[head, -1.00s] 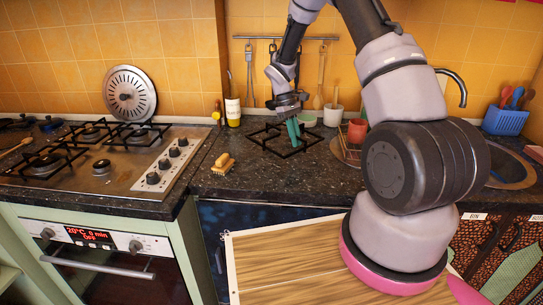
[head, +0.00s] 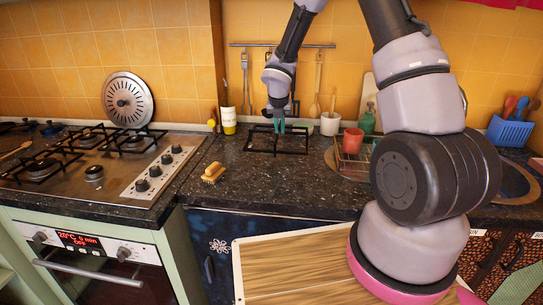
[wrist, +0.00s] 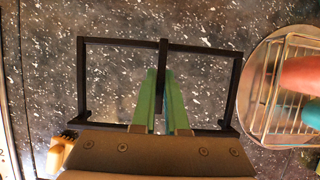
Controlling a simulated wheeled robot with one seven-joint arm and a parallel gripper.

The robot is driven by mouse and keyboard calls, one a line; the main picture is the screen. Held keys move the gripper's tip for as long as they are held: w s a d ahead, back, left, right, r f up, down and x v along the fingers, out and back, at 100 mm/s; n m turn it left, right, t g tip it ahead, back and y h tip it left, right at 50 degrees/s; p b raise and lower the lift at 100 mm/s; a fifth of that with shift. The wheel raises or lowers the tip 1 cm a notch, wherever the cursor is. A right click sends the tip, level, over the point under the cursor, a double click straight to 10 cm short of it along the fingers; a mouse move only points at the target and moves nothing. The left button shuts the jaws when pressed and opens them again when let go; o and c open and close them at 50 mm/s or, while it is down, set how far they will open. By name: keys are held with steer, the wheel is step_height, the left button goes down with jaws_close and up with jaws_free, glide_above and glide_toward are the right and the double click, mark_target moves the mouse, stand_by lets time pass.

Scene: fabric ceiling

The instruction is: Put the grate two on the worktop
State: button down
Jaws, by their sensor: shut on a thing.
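The grate two (head: 250,138), a black rectangular frame with a middle bar, is at the worktop (head: 285,185) right of the hob. It also shows in the wrist view (wrist: 120,42), seen from above over the dark speckled surface. My gripper (head: 280,125) points down with its green fingers either side of the grate's middle bar, shut on it; the fingers show in the wrist view too (wrist: 163,85). The grate looks level and at or just above the worktop; I cannot tell whether it touches.
The hob (head: 100,165) with other black grates is at the left. A red cup (head: 352,140), a white cup (head: 330,124) and the round sink with a wire rack stand to the right. The front worktop is clear.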

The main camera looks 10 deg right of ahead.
step_height(320, 180, down, 8)
steer(key=shift+r, duration=0.25)
steer(key=shift+f, duration=0.1)
steer(key=c, duration=0.9)
jaws_free()
steer(key=shift+c, duration=0.2)
